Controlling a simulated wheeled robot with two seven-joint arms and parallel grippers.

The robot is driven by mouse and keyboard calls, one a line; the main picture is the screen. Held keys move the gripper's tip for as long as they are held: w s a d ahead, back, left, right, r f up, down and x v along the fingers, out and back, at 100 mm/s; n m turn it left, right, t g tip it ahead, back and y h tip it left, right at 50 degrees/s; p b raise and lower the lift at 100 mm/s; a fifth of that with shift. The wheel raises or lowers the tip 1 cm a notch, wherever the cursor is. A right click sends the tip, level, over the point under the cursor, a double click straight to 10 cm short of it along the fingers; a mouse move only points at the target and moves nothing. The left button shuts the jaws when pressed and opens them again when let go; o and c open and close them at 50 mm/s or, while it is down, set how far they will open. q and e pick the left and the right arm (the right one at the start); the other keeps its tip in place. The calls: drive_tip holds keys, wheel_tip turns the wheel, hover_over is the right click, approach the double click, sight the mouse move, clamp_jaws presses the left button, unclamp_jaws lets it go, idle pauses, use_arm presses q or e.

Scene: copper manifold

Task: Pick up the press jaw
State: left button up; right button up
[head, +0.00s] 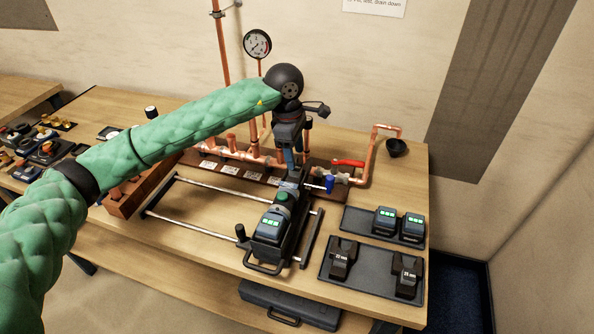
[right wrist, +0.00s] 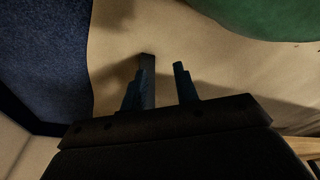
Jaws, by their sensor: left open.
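Two dark press jaws, one on the left (head: 342,259) and one on the right (head: 406,276), sit apart on the front dark tray (head: 374,277) at the bench's right end. Each has a small pale label, too small to read surely. My left gripper (head: 291,158) points down over the middle of the bench, behind the press tool (head: 272,222) and left of the tray. It is open, and I see nothing held in it. My right gripper (right wrist: 164,75) shows only in the right wrist view, its fingers apart with nothing between them.
A second tray (head: 360,226) behind holds two batteries with green displays. The press tool rests at the rails (head: 200,222). Copper pipework (head: 240,148) with a red-handled valve (head: 348,163) stands behind my left gripper. A dark cup (head: 396,147) is at the back right.

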sight(298, 169)
use_arm(q)
drive_tip(key=f, duration=0.1)
drive_tip(key=f+p, duration=0.2)
drive_tip(key=shift+s+f, duration=0.25)
drive_tip(key=shift+f, duration=0.05)
use_arm(e)
drive_tip(key=s+d+f, duration=0.1)
drive_tip(key=s+f, duration=0.1)
drive_tip(key=s, duration=0.3)
drive_tip(key=shift+s+d, duration=0.25)
drive_tip(key=shift+s, duration=0.05)
use_arm(q)
drive_tip(key=shift+c, duration=0.4)
drive_tip(key=c, duration=1)
